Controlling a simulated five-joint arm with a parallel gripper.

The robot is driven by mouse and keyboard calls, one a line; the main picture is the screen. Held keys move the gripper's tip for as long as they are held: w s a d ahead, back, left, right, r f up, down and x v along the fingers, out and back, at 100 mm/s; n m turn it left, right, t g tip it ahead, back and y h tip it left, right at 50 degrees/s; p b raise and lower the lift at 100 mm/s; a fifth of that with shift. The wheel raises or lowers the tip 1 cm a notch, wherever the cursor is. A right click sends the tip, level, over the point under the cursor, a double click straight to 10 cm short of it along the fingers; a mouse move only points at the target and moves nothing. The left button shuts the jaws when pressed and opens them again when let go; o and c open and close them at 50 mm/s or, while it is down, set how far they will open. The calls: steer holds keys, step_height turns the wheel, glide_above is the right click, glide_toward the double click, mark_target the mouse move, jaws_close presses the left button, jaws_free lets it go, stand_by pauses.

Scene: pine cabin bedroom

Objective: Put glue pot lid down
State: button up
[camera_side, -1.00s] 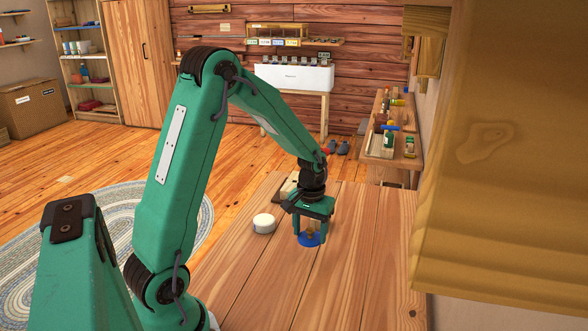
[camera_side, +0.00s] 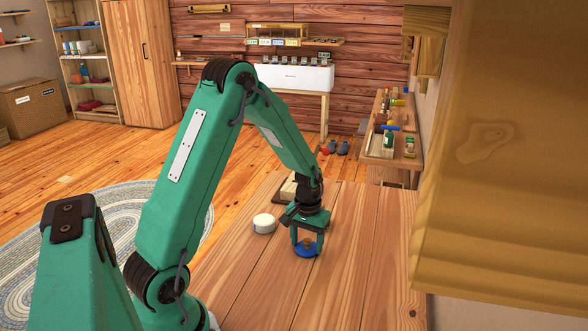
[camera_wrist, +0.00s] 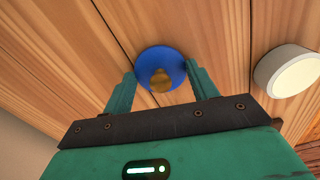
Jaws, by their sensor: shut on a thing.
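The glue pot lid, a blue disc (camera_side: 305,251) with a brownish-yellow knob, is between the fingers of my gripper (camera_side: 306,247) above or on the wooden table. In the wrist view the blue disc (camera_wrist: 150,56) sits between the two green fingertips of my gripper (camera_wrist: 161,68), which are shut on its edges, with the knob towards the camera. Whether the lid touches the table I cannot tell. A low white round pot (camera_side: 264,223) stands on the table to the left of my gripper; it also shows at the right of the wrist view (camera_wrist: 285,70).
The plank table top (camera_side: 362,240) is clear to the right of my gripper. A small wooden item (camera_side: 289,187) lies behind it, partly hidden by my arm. A side bench (camera_side: 405,150) with bottles and a white bench unit (camera_side: 293,77) stand farther back.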

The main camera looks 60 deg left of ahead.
mark_target(307, 240)
steer(key=shift+f, duration=0.1)
steer(key=o, duration=0.9)
steer(key=shift+o, duration=0.2)
step_height(307, 240, up, 12)
stand_by(0.4)
steer(key=shift+r, duration=0.2)
